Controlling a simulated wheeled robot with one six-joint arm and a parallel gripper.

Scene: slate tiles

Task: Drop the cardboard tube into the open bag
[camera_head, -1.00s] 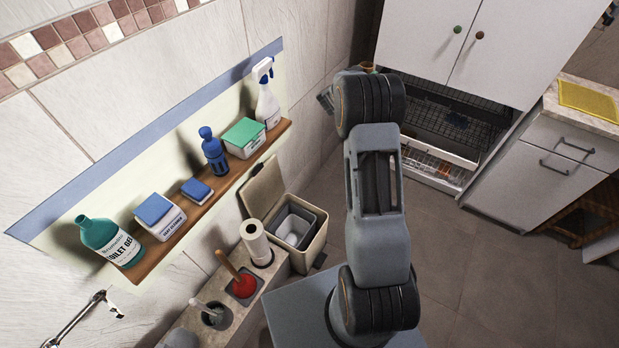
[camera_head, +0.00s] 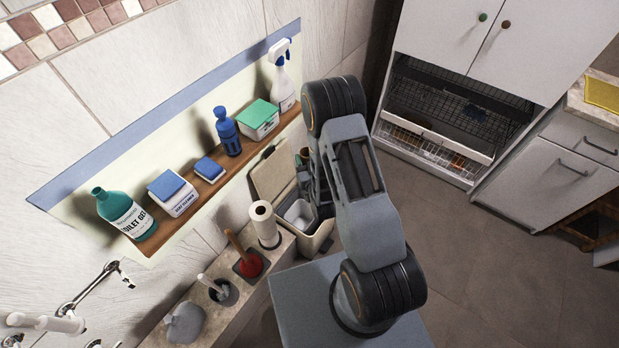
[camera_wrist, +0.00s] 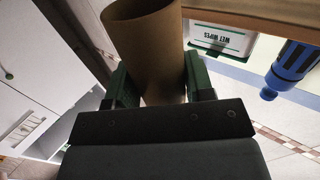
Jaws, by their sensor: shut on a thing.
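My gripper (camera_wrist: 160,82) is shut on the brown cardboard tube (camera_wrist: 146,40). In the wrist view the tube stands between the two green-lined fingers, its open end towards the top of the picture. In the head view my gripper (camera_head: 319,188) is partly hidden by my arm, and a small brown part beside it (camera_head: 304,156) may be the tube. A beige bin (camera_head: 318,243) with its lid up stands beside and below my gripper. A pale, bag-like lining (camera_head: 299,213) shows in its opening. The height between tube and bin is hard to tell.
A wall shelf (camera_head: 208,186) with a spray bottle (camera_head: 283,80), a wipes box (camera_head: 258,119) and other cleaning goods runs left of the bin. A ledge holds a paper roll (camera_head: 264,224) and a red plunger (camera_head: 249,264). Floor right of my arm is clear.

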